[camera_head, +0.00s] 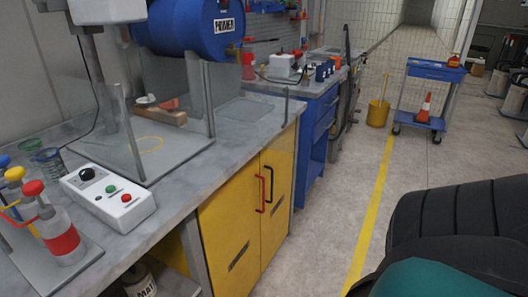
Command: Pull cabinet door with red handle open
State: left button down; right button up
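A yellow cabinet stands under the grey worktop, with two doors side by side. The left door (230,225) carries a vertical red handle (259,195) near its right edge. The right door (280,190) carries a dark handle (270,184) close beside the red one. Both doors look shut, flush with the cabinet front. Neither of my grippers can be made out in this view, and nothing is seen touching the red handle.
The worktop (190,195) holds a control box (108,197) and red- and yellow-topped bottles. A blue cabinet (316,125) stands beyond the yellow one. Floor (325,215) before the doors is clear. A yellow bucket (378,113) and blue cart (434,72) stand farther back.

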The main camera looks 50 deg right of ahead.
aim_at(229, 220)
jog(key=z, duration=1.35)
jog(key=i+l+u, duration=0.3)
jog(key=u, duration=0.15)
jog(key=i+l+u, duration=0.3)
jog(key=u, duration=0.15)
jog(key=l, duration=0.1)
